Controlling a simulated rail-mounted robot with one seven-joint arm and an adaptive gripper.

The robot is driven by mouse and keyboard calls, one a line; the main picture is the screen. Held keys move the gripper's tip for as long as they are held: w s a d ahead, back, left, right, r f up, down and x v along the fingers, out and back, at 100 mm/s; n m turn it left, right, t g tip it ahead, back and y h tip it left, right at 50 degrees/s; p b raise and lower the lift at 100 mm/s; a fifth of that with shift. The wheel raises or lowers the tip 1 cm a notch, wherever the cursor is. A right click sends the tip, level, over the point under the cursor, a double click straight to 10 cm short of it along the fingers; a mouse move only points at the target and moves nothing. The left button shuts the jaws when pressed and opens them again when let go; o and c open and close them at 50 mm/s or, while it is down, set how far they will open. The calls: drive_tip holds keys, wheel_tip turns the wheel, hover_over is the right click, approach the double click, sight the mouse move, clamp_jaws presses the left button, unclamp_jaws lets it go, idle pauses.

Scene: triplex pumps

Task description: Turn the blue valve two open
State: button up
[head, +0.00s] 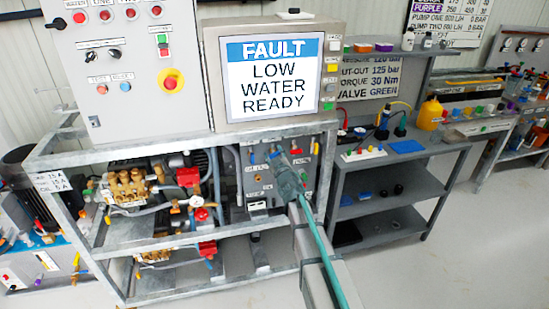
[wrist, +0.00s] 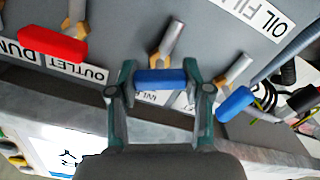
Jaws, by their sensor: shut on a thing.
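In the wrist view, my gripper (wrist: 160,88) has its green fingers at both ends of a blue valve handle (wrist: 160,79) and is shut on it. This handle sits on a brass and silver stem on the grey panel, above a partly covered label that seems to start with "INLET". A second blue handle (wrist: 235,103) is to the right, just outside the right finger. I cannot read which blue valve is number two. In the head view my gripper (head: 287,180) is against the grey valve panel (head: 260,185) and hides part of it.
A red handle (wrist: 53,45) by an "OUTLET DUMP" label is left of my gripper in the wrist view. In the head view a screen (head: 271,76) reads "FAULT LOW WATER READY". Pumps and hoses (head: 130,187) fill the frame left of the panel. A grey shelf (head: 400,165) stands to the right.

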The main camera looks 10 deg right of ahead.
drive_tip(key=n+b, duration=0.2)
drive_tip(key=n, duration=0.4)
drive_tip(key=shift+f+b, duration=0.15)
drive_tip(key=shift+b, duration=0.15)
drive_tip(key=n+b, duration=0.2)
drive_tip(key=n, duration=0.4)
drive_tip(key=shift+a+n, duration=0.1)
drive_tip(key=shift+n, duration=0.3)
drive_tip(key=o, duration=1.2)
drive_tip(key=s, duration=0.8)
drive_tip(key=s+d, duration=0.1)
drive_tip(key=s, duration=0.3)
